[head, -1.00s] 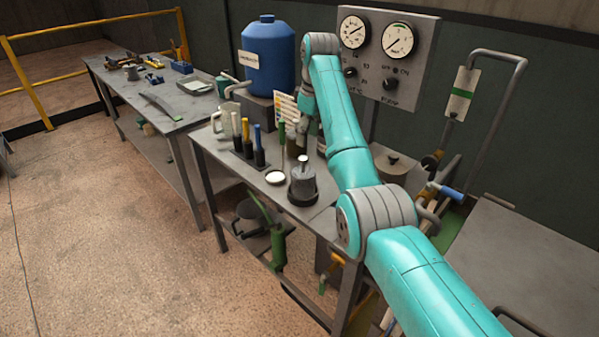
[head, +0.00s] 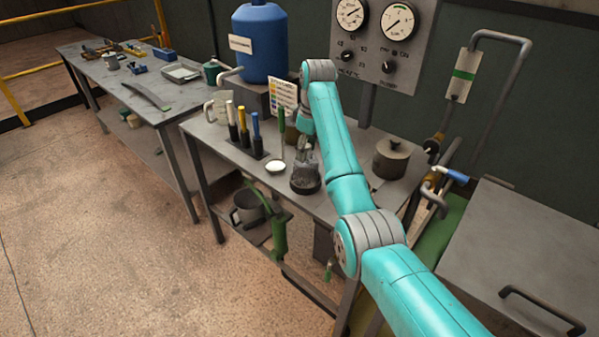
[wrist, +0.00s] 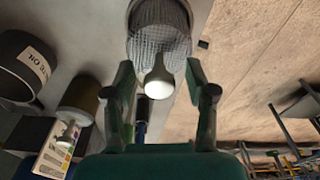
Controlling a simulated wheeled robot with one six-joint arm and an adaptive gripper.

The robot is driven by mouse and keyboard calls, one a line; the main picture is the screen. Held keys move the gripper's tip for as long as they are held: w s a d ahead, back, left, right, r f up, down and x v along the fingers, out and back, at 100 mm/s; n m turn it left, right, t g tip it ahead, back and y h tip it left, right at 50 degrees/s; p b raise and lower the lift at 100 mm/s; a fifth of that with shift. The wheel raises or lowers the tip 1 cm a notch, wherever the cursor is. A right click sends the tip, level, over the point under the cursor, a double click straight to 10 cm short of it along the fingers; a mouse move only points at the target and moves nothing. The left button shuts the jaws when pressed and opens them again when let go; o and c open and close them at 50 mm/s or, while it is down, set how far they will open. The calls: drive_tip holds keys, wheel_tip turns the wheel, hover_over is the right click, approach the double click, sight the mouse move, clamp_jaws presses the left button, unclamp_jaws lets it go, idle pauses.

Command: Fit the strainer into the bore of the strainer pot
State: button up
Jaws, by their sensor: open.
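The strainer (wrist: 158,35) shows in the wrist view as a grey mesh body with a pale rounded knob facing my camera. In the head view the dark, round strainer pot (head: 305,184) stands on the near bench, partly covered by my gripper and arm. How deep the strainer sits relative to the bore cannot be told. My gripper (wrist: 160,73) is open, with a finger on each side of the knob and visible gaps to it. In the head view my gripper (head: 304,148) is directly above the pot.
A lidded pot (head: 392,158) stands to the right. A blue drum (head: 263,45) and a gauge panel (head: 380,45) are behind. A second bench (head: 130,85) is at left.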

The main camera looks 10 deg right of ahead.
drive_tip(key=shift+f, duration=0.45)
clamp_jaws()
drive_tip(key=shift+r, duration=0.1)
